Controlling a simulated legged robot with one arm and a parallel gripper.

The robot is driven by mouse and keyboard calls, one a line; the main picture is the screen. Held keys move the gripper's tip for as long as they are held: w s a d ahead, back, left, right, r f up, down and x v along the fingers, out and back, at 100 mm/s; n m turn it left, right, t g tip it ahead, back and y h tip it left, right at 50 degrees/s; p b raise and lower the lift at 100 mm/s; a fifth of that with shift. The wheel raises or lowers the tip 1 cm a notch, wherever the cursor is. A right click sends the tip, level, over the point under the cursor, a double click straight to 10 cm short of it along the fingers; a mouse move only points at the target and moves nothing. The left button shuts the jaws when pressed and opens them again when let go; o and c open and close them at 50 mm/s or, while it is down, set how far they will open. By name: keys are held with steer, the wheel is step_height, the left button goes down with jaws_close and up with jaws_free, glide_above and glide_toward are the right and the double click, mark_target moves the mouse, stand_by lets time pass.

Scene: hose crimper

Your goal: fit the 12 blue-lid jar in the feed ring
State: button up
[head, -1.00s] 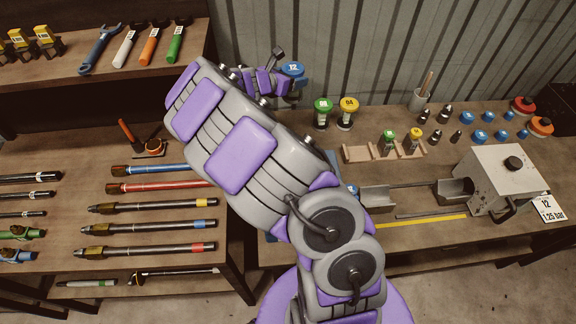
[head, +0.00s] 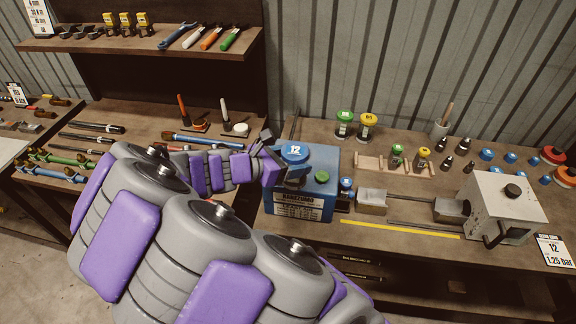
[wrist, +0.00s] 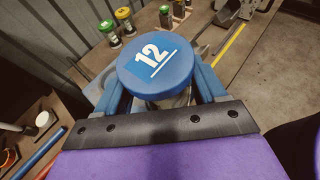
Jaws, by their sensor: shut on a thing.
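The jar with the blue lid marked 12 (head: 295,150) is at the top of a blue machine (head: 300,208) in the head view. My gripper (head: 277,163) comes in from the left and is shut on the jar. In the wrist view the blue lid (wrist: 156,65) faces the camera, between the two blue fingers of my gripper (wrist: 160,92). The lid looks roughly level in the head view. The feed ring is hidden under the jar and gripper, so I cannot tell whether the jar is seated or just above it.
A green button (head: 322,177) is on the machine's right side. Jars with a green lid (head: 344,117) and a yellow lid (head: 367,120) stand behind. A small blue-topped piece (head: 346,184) and a metal trough (head: 371,203) are close on the right. A grey box (head: 500,207) stands farther right.

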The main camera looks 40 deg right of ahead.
steer(key=shift+s+a, duration=0.1)
steer(key=shift+s, duration=0.1)
steer(key=w+d+f+b, duration=0.1)
steer(key=w+d, duration=0.2)
steer(key=w, duration=0.1)
steer(key=w+d+f+b, duration=0.1)
steer(key=w+d+f, duration=0.1)
steer(key=w+d, duration=0.2)
steer(key=w+d+f+b, duration=0.2)
steer(key=w+d, duration=0.1)
steer(key=w, duration=0.1)
steer(key=shift+d+f, duration=0.15)
steer(key=shift+d, duration=0.2)
steer(key=o, duration=1.2)
